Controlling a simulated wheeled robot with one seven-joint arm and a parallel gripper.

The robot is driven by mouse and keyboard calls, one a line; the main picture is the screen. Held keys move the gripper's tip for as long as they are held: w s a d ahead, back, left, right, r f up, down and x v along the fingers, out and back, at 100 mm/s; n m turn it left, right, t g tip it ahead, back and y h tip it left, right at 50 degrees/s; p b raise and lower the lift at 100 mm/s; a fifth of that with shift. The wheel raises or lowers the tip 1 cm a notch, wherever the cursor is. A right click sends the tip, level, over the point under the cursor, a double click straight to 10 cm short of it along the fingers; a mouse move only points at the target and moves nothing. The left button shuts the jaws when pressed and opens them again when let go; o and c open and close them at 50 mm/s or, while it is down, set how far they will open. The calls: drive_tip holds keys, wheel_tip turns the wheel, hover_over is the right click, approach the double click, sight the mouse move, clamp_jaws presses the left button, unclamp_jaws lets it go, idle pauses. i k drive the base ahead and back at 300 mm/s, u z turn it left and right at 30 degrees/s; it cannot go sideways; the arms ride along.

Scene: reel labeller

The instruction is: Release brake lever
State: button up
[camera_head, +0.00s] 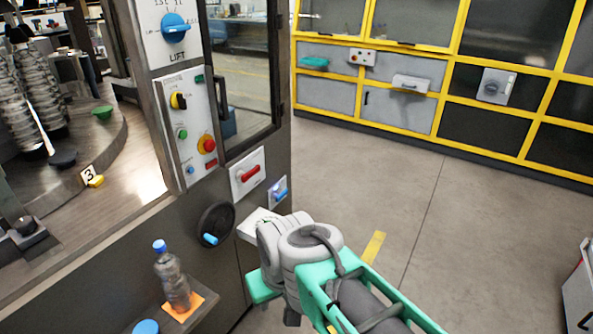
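A red-handled lever (249,174) sits on a white plate on the front of the grey machine. A smaller blue lever (281,194) is on a plate just below and to its right. Their labels are too small to read, so I cannot tell which is the brake lever. My grey and teal arm reaches in from the lower right, its upper end below these levers and apart from the red one. My gripper's fingers do not show.
A black handwheel (215,226) with a blue knob is left of my arm. A control panel (194,130) with knobs and buttons is above. A clear bottle (173,281) stands on an orange pad on a low shelf. Floor is open to the right.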

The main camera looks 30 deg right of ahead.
sight(240, 175)
drive_tip(key=z, duration=1.1)
drive_tip(key=i, duration=0.7)
drive_tip(key=u, duration=2.1)
